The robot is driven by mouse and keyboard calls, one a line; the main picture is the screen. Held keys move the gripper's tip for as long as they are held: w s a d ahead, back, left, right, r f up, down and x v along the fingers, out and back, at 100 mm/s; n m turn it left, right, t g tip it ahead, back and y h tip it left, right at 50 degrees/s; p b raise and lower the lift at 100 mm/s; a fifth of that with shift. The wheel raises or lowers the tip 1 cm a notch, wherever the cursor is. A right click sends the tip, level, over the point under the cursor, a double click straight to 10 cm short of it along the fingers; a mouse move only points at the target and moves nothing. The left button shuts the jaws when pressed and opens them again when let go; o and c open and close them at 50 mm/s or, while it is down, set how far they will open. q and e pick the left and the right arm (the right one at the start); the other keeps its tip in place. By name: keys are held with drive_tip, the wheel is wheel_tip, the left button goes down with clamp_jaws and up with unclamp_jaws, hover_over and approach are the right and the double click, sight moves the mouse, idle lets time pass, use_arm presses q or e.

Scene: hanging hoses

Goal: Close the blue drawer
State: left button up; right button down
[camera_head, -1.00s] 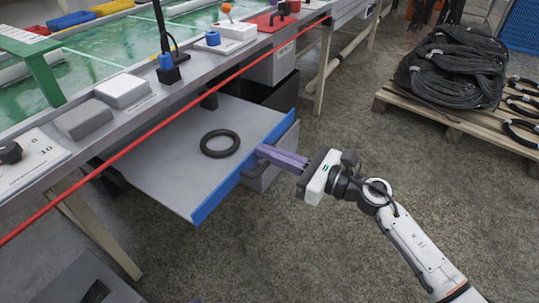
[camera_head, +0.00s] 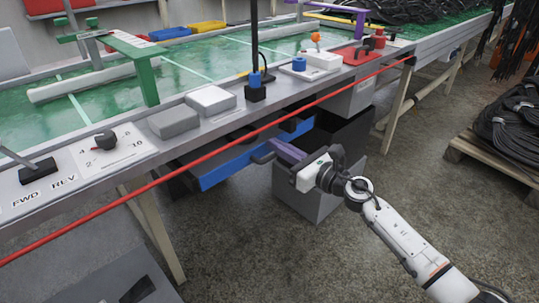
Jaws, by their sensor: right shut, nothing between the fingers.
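The blue drawer (camera_head: 225,174) sits under the workbench, its long blue front edge just out past the bench edge. A narrow strip of its grey inside shows behind the front; the rest is hidden under the bench. My right gripper (camera_head: 276,147) has purple fingers, shut and empty. Its fingertips are at the drawer front, right of the middle; I cannot tell if they touch it. My left gripper is not in view.
A red cord (camera_head: 180,177) runs along the bench edge above the drawer. A grey bin (camera_head: 305,192) stands below, by my right gripper. A pallet of black hoses (camera_head: 513,132) is at the right. The floor between is clear.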

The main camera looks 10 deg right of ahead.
drive_tip(key=shift+w+r, duration=0.1)
drive_tip(key=shift+w, duration=0.15)
drive_tip(key=shift+a+r, duration=0.2)
drive_tip(key=shift+a, duration=0.05)
drive_tip(key=shift+f, duration=0.1)
